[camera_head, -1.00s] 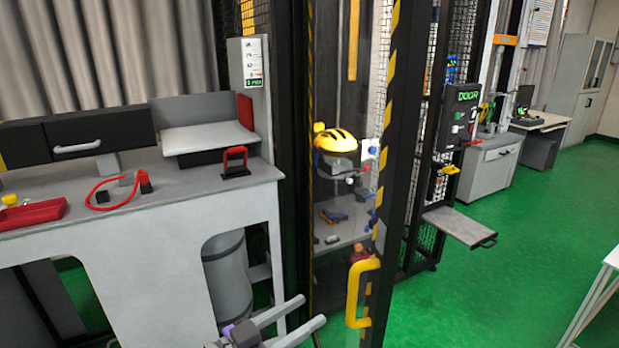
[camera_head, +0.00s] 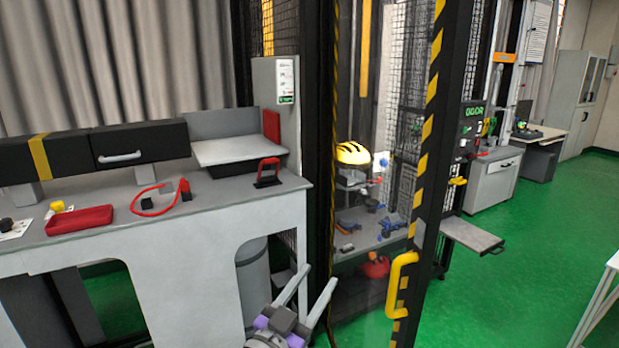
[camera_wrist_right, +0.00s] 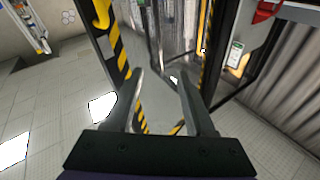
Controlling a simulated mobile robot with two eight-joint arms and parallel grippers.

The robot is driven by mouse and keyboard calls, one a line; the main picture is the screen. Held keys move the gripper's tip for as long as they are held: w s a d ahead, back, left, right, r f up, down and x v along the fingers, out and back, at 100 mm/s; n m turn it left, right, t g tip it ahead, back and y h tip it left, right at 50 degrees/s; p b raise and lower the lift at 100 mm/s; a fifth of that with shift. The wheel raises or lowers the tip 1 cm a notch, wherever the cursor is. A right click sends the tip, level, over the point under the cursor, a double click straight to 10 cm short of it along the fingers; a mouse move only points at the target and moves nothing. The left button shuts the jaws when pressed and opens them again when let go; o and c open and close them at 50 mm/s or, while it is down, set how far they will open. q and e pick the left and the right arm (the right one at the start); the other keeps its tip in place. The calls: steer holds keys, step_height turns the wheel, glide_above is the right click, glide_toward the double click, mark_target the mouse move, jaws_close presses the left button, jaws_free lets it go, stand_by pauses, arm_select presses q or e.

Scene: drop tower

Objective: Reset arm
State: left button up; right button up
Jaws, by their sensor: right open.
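My right gripper (camera_head: 312,284) is at the bottom middle of the head view, open and empty, its two fingers pointing up and away. It stands in front of the bench's right end and the drop tower's door. The right wrist view shows its spread fingers (camera_wrist_right: 160,88) with nothing between them. The tower door's striped frame (camera_head: 428,140) with its yellow handle (camera_head: 402,275) is right of the gripper, apart from it. A yellow helmet (camera_head: 353,153) sits inside the tower. My left gripper does not show.
A grey bench (camera_head: 200,260) stands at the left with a red tray (camera_head: 80,219), a red cable (camera_head: 146,211) and a red-handled block (camera_head: 268,172). A grey shelf (camera_head: 472,235) juts out at the tower's right.

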steer(key=s+d+f+n+g+y+p, duration=0.2)
steer(key=s+d+f+n+g+y, duration=0.2)
steer(key=s+d+f, duration=0.4)
steer(key=s+d+f+n+g+y+p, duration=0.3)
steer(key=s+d+f+g+y, duration=0.3)
steer(key=s+f, duration=0.8)
steer(key=d+f+n+g, duration=0.1)
steer(key=d+g, duration=0.1)
steer(key=shift+d+f+p, duration=0.3)
steer(key=shift+d, duration=0.1)
stand_by(0.6)
